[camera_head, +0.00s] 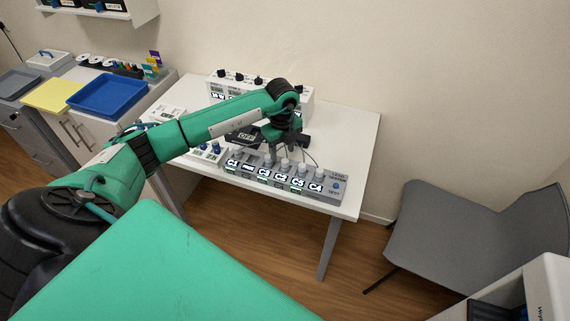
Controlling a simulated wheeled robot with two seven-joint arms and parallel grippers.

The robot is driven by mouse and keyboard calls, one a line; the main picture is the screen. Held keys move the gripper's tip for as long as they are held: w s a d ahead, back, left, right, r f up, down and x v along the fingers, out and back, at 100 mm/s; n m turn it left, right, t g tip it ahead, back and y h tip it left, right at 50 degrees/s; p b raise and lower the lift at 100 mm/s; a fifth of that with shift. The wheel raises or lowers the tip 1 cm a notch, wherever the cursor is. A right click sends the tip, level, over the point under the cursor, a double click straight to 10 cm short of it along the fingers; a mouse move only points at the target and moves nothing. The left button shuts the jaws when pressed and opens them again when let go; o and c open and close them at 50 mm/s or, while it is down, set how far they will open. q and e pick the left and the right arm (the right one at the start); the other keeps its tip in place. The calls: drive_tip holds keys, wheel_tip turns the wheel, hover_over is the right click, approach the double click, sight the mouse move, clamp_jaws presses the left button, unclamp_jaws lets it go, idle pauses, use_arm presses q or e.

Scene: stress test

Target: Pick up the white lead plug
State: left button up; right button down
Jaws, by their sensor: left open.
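A grey lead tester box (330,190) lies along the front edge of the white table, with labels such as C1, C3, C2, C5 and C4. Several small pale plugs or knobs stand along its top, one of them a whitish plug (302,170) toward the right. Which of them is the white lead plug I cannot tell at this size. My left gripper (279,151) is open and points down just above and behind the row. Its fingers and forearm hide part of the row and the table behind. Whether a finger touches a plug is unclear. My right gripper is out of view.
A white box with black knobs (233,80) stands at the table's back. A dark device reading OFF (246,137) sits close beside my gripper. Thin dark cables run near the plugs. The right part of the white table (350,130) is clear. A grey chair (470,235) stands right.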

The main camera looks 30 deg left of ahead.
sight(284, 160)
use_arm(q)
drive_tip(key=f, duration=0.1)
drive_tip(key=f+p, duration=0.2)
drive_tip(key=f, duration=0.1)
drive_tip(key=shift+w+d+f, duration=0.1)
drive_tip(key=shift+w+d, duration=0.05)
drive_tip(key=shift+d, duration=0.15)
drive_tip(key=shift+f, duration=0.6)
drive_tip(key=c, duration=1)
clamp_jaws()
drive_tip(key=shift+r, duration=0.15)
